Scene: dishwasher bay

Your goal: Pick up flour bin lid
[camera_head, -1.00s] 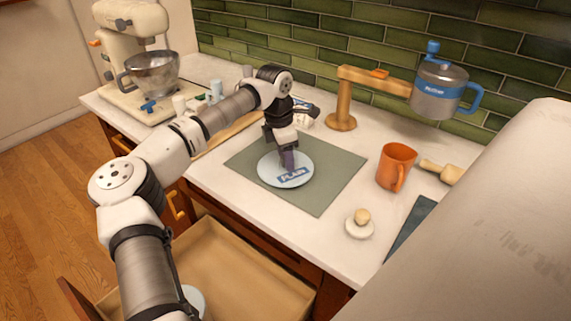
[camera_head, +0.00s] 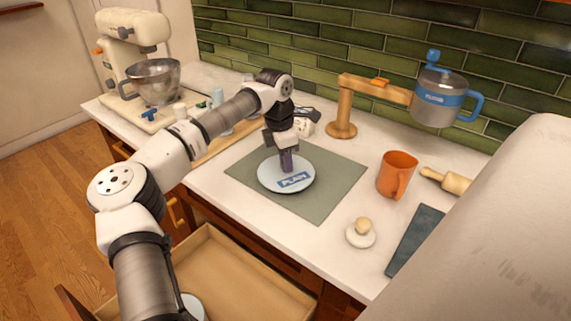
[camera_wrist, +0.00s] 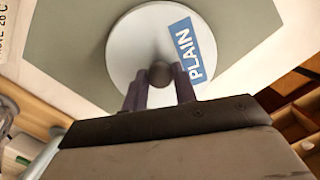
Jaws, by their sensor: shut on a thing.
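The flour bin lid (camera_head: 299,183) is a round pale disc with a blue label reading "PLAIN". It lies over the grey-green mat (camera_head: 325,186) on the counter. My gripper (camera_head: 287,168) points down at the lid's middle. In the wrist view, the two purple fingers of my gripper (camera_wrist: 160,77) are closed around a round grey knob at the centre of the lid (camera_wrist: 126,52). I cannot tell whether the lid is touching the mat or just clear of it.
An orange mug (camera_head: 395,174), a small white lid with a wooden knob (camera_head: 360,232) and a rolling pin (camera_head: 446,181) are to the right. A wooden stand (camera_head: 343,110) with a blue-handled jug (camera_head: 437,98) is behind. A stand mixer (camera_head: 133,50) is at left. An open drawer (camera_head: 235,278) is below.

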